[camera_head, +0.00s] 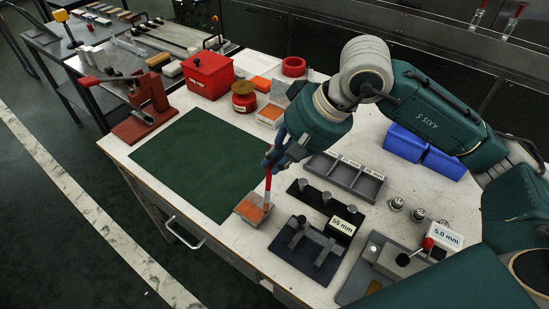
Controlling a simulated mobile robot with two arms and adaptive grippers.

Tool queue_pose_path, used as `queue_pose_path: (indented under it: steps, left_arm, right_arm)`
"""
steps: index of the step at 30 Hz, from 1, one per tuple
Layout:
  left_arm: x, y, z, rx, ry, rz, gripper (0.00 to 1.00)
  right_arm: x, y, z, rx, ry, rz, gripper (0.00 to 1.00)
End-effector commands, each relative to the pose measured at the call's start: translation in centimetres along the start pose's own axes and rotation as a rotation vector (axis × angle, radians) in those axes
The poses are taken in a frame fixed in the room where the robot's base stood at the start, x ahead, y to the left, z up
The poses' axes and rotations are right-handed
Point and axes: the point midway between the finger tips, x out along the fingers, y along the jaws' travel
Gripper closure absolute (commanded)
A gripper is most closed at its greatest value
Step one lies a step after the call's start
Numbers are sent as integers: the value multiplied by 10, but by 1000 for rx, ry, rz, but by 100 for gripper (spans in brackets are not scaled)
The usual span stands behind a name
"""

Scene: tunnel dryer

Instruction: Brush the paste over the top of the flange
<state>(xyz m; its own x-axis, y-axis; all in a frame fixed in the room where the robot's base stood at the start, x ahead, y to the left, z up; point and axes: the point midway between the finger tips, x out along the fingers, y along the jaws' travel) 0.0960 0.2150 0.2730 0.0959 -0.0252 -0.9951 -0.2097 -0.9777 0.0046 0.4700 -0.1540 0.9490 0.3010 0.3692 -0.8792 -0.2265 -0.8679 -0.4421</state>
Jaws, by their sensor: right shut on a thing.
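My right gripper (276,157) reaches in from the right, pointing down, and is shut on a thin red-handled brush (268,187). The brush is nearly upright. Its lower end is over or at a small square grey piece with an orange-brown top (252,211), at the front edge of the green mat; I cannot tell whether it touches. I cannot tell for certain whether this piece is the flange. A round red-brown pot (244,97), perhaps the paste, stands behind the mat. My left gripper is not in view.
The green mat (195,155) is bare. A red press (145,108), red box (208,74) and red ring (294,67) stand behind. A black fixture labelled 55 mm (305,248), a grey divided tray (345,177), blue bins (405,143) and a 5.0 mm gauge (395,262) crowd the right.

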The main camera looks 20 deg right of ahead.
Motion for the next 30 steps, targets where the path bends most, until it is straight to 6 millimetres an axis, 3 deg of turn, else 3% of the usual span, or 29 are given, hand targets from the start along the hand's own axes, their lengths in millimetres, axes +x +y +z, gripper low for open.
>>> queue_pose_path:
  steps: [5,16,23,30]
  left_arm:
    - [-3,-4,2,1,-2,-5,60]
    - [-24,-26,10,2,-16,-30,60]
    - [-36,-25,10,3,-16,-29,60]
    - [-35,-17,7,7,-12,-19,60]
  right_arm:
    - [-4,-2,-1,0,0,-1,100]
    - [-35,-18,-8,-1,2,-1,100]
    - [-53,-27,-11,-1,1,-1,100]
    - [-53,-27,-11,0,0,0,100]
